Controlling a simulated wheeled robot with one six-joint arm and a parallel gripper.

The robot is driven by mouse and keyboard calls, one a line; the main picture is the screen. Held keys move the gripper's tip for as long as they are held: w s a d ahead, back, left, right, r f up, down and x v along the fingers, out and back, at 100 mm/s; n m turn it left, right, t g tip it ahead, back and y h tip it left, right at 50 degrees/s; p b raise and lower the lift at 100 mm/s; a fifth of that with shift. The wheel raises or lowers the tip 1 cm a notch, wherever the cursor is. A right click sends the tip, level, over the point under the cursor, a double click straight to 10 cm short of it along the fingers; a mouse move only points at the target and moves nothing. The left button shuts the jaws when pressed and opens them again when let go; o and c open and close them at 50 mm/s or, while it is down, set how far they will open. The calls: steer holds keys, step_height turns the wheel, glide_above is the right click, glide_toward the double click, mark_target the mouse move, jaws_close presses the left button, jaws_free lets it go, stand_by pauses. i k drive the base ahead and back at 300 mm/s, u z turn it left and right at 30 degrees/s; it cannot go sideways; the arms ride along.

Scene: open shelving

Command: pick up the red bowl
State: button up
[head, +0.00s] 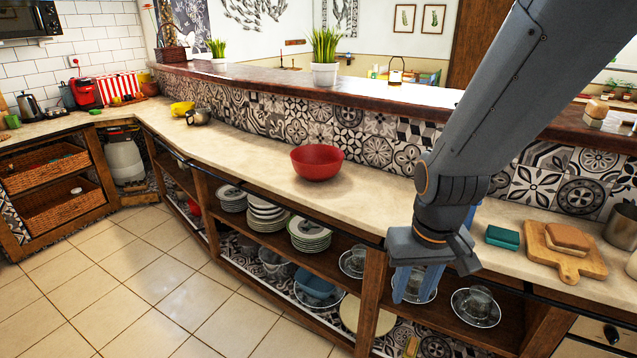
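The red bowl (317,162) stands upright on the beige countertop (360,192), near the middle of the head view. It looks empty, and nothing touches its rim. My gripper (409,310) hangs at the lower right of the bowl, in front of the open shelves below the counter edge. It is apart from the bowl. Its blue-grey fingers point down, and I cannot tell how far apart they are. No object shows clearly between them.
A tiled ledge (262,108) runs behind the counter. A teal sponge (502,237) and a cutting board (565,262) with bread lie to the right. Stacked plates (310,235) and glasses fill the shelves below. The counter around the bowl is clear.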

mark_target(316, 162)
steer(key=z, duration=1.2)
steer(key=k, duration=0.1)
steer(key=u, duration=2.35)
steer(key=i, duration=1.25)
steer(key=z, duration=0.75)
steer(key=i, duration=0.65)
steer(key=z, duration=0.7)
